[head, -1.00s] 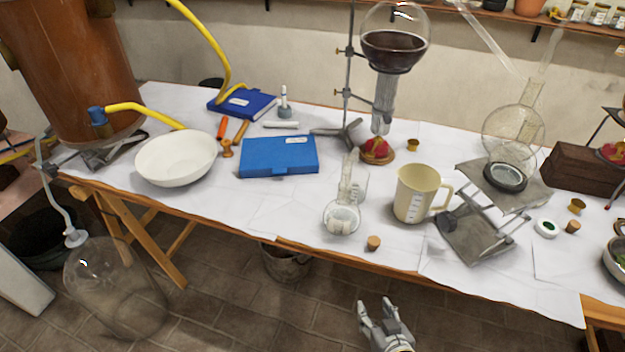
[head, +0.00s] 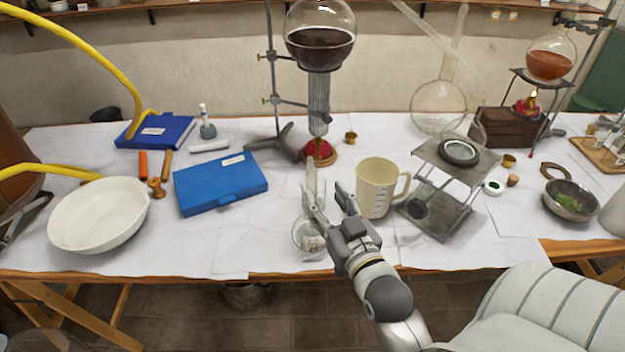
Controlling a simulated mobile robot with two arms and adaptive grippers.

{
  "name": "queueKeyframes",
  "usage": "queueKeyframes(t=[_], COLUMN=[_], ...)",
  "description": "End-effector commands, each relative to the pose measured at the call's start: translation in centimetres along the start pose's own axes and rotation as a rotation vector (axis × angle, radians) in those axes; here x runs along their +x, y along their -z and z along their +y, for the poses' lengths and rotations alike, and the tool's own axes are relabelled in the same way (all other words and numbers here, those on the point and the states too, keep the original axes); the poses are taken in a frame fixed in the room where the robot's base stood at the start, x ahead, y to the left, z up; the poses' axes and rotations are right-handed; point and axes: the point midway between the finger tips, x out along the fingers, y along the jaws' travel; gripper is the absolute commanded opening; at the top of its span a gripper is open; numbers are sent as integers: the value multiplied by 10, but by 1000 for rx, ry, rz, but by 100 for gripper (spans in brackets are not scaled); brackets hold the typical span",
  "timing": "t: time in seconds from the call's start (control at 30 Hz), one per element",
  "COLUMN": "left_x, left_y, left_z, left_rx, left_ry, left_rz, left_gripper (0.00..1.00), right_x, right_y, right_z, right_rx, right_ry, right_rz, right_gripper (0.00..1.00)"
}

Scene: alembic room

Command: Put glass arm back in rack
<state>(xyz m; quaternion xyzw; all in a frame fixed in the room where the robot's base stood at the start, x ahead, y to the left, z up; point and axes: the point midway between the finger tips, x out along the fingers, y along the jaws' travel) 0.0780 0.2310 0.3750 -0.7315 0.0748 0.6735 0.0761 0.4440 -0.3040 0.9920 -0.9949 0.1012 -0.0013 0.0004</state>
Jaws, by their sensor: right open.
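A small clear round glass flask with a narrow neck (head: 306,240) stands on the white-covered table near the front edge. My right gripper (head: 327,192) is open and empty, over the table just at this flask, with its fingers hiding part of it. I cannot tell whether they touch. A long slanted clear glass tube (head: 424,30) shows at the top, above a large clear flask (head: 437,108). I cannot tell which glass piece is the glass arm. A wooden rack (head: 598,153) with small glass pieces stands at the far right edge. My left gripper is not in view.
A cream measuring jug (head: 374,190) stands close right of my right gripper. A metal jack stand (head: 447,215) is beyond it. A blue case (head: 221,184) and white bowl (head: 98,216) lie left. A flask of dark liquid (head: 320,45) hangs on a stand behind.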

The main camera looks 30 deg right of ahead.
Motion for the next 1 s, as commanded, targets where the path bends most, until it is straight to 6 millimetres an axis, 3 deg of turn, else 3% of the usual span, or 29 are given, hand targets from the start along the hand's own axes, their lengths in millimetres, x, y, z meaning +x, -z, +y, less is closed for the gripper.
queueKeyframes(t=[0.3, 0.5, 0.93, 1.0], left_x=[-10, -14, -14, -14], left_y=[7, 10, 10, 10], left_z=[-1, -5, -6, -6], left_rx=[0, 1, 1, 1], left_ry=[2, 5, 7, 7], left_rz=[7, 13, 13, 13], left_gripper=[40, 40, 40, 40], right_x=[49, 70, 77, 77], right_y=[2, 0, -1, -1], right_z=[0, 0, 0, 0], right_rx=[1, 0, 0, 0], right_ry=[1, 1, 1, 1], right_rz=[2, 0, -2, -1], right_gripper=[47, 47, 47, 39])
